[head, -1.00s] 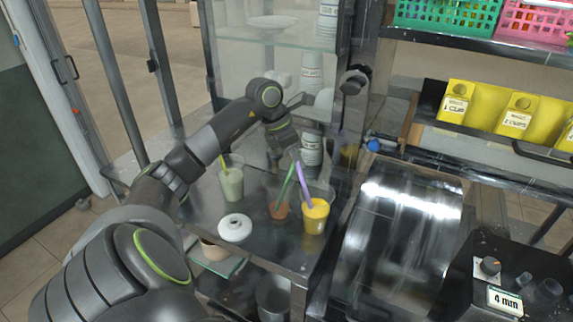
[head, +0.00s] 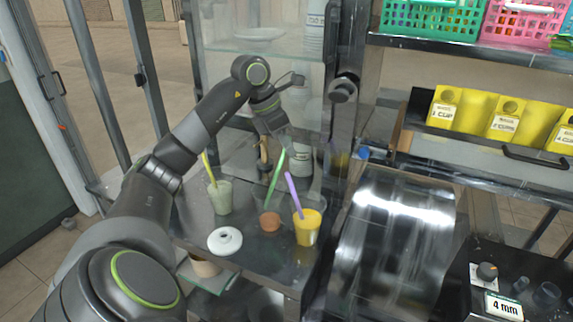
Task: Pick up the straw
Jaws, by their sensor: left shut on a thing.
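My left gripper (head: 282,144) hangs over the dark counter, shut on the upper end of a green straw (head: 275,178). The straw is tilted, and its lower end is at or just above a small orange-brown cup (head: 270,222); I cannot tell whether it still touches the cup. A purple straw (head: 293,190) leans in a cup of yellow drink (head: 307,228) to the right. A yellow straw (head: 208,168) leans in a cup of pale green drink (head: 220,197) to the left. My right gripper is not in view.
A white round lid-like piece (head: 225,241) lies at the counter's front. Stacked cups (head: 302,160) stand behind the gripper. A shiny metal press housing (head: 395,240) is close on the right. Yellow bins (head: 485,112) sit on a shelf at right.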

